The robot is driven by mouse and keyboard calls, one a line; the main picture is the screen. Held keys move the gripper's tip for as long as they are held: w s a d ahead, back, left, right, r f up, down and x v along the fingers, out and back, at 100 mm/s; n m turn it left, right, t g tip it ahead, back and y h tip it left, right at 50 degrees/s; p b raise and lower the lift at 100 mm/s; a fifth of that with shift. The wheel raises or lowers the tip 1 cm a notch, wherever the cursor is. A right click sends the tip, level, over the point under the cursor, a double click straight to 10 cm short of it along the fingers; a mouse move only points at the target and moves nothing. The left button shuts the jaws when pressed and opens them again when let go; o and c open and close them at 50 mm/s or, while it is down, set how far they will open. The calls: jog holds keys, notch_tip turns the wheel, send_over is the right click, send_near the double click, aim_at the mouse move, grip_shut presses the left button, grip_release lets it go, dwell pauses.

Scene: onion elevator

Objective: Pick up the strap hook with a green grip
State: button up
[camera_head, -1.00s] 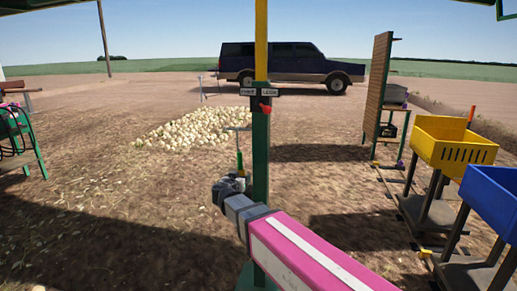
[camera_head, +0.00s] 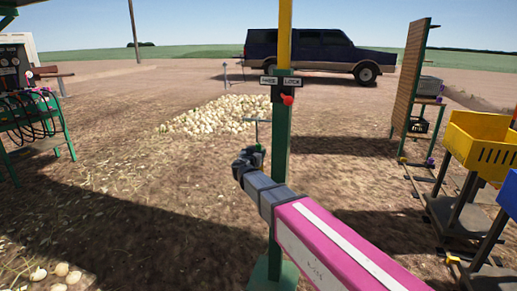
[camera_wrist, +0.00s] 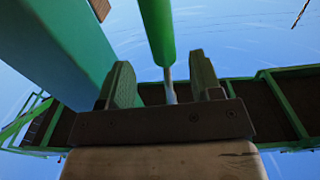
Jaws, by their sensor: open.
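The strap hook shows in the head view as a thin grey T-shaped rod (camera_head: 257,128) with a bit of green below it, just left of the green post. My gripper (camera_head: 249,158) is at its lower end and hides part of the grip. In the wrist view the hook's green grip (camera_wrist: 157,32) comes down from the top, with a thin metal rod below it. My gripper (camera_wrist: 163,82) is open, with one finger on each side of the rod. A gap shows on both sides, so the fingers are not closed on it.
The green and yellow post (camera_head: 281,130) with a red knob stands right beside my gripper; it also fills the wrist view's left side (camera_wrist: 65,50). Yellow (camera_head: 483,145) and blue bins stand right. A pile of onions (camera_head: 215,116) lies beyond open ground. A dark vehicle (camera_head: 310,48) stands behind.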

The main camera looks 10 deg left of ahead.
aim_at(258, 146)
jog(key=w, duration=0.4)
jog(key=shift+w+f, duration=0.15)
jog(key=shift+w, duration=0.2)
jog(key=shift+c, duration=0.2)
grip_shut()
